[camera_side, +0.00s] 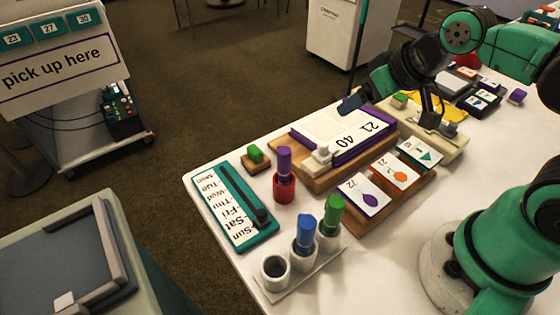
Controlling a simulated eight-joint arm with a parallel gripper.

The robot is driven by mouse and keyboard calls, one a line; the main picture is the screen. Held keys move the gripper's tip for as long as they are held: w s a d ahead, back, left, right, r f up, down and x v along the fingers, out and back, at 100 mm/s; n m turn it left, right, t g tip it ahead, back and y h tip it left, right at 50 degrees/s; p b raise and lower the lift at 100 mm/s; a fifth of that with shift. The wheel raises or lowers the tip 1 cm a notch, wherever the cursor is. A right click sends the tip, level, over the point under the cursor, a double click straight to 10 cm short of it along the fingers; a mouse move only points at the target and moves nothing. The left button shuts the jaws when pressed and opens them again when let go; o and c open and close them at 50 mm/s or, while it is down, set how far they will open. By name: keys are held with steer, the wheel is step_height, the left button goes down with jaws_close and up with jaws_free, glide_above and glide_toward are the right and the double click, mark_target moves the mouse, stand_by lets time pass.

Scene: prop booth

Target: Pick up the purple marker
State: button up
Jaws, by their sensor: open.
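The purple marker (284,160) stands upright in a red holder (284,190) on the white table, between the day-name board and the number board. Only its upper part shows; the lower part is hidden in the holder. My gripper (391,108) hangs over the far part of the table, above and to the right of the marker. Its fingers are spread apart with nothing seen between them. It is well clear of the marker.
A white rack holds a blue marker (305,231), a green marker (333,209) and an empty cup (274,268). A teal day-name board (271,229), a green-topped block (256,155), a number board (350,140) and picture cards (396,172) stand nearby.

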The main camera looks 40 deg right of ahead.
mark_target(285, 151)
steer(key=a+n+g+y, duration=0.1)
steer(key=a+n, duration=0.2)
steer(key=w+a+f+n+g+y, duration=0.1)
steer(key=a+n+g, duration=0.1)
steer(key=a+n, duration=0.1)
steer(key=a+f+n+g+y, duration=0.1)
steer(key=a+n, duration=0.3)
steer(key=a, duration=0.1)
steer(key=shift+w+a+y, duration=0.1)
steer(key=shift+w+y, duration=0.15)
steer(key=shift+y, duration=0.05)
steer(key=shift+a+f+n, duration=0.1)
steer(key=shift+a+n, duration=0.15)
steer(key=shift+n, duration=0.15)
steer(key=shift+x, duration=2.75)
steer(key=shift+s, duration=0.15)
jaws_close()
